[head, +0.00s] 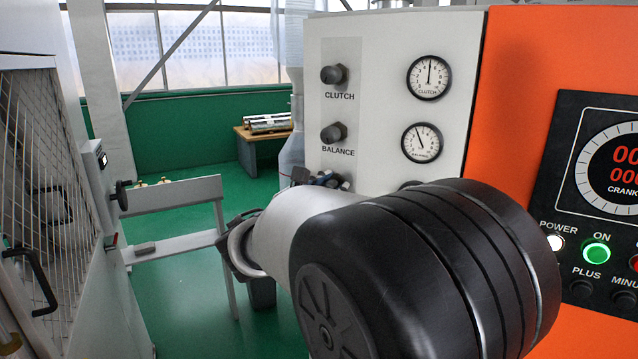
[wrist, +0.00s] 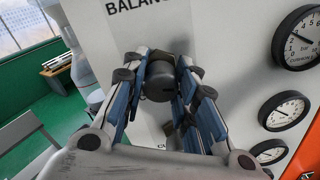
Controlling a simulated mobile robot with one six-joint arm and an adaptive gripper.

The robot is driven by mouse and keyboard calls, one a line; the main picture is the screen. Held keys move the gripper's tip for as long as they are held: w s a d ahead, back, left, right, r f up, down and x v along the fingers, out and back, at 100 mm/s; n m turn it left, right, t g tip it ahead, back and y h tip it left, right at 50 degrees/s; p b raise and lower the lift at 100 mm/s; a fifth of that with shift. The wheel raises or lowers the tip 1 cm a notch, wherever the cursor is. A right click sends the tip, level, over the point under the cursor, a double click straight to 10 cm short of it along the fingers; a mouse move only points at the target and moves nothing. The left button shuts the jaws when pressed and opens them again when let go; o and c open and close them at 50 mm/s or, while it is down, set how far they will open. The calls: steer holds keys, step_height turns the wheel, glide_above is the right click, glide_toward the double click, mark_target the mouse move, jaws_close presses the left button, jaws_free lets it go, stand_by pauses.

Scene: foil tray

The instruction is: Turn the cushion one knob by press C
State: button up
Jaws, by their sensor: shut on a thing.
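In the wrist view a dark round knob (wrist: 159,80) sits on the white panel below the BALANCE label. My gripper (wrist: 160,72) is shut on it, with one blue-grey finger on each side. The knob's own label is mostly hidden by the gripper; only a first letter like C shows. In the head view the clutch knob (head: 333,74) and balance knob (head: 333,133) are free on the white press panel (head: 385,40). My black and white wrist covers the panel below them, and the held knob is mostly hidden there.
Round gauges, the upper one (head: 429,77) marked CLUTCH, line the panel to the right of the knobs. An orange panel with a lit green ON button (head: 596,253) is further right. A grey rail (head: 172,194) and mesh guard (head: 38,150) stand left.

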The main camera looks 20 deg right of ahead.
steer(key=shift+n, duration=0.3)
steer(key=o, duration=1)
steer(key=shift+o, duration=0.2)
steer(key=v, duration=1.2)
stand_by(1.6)
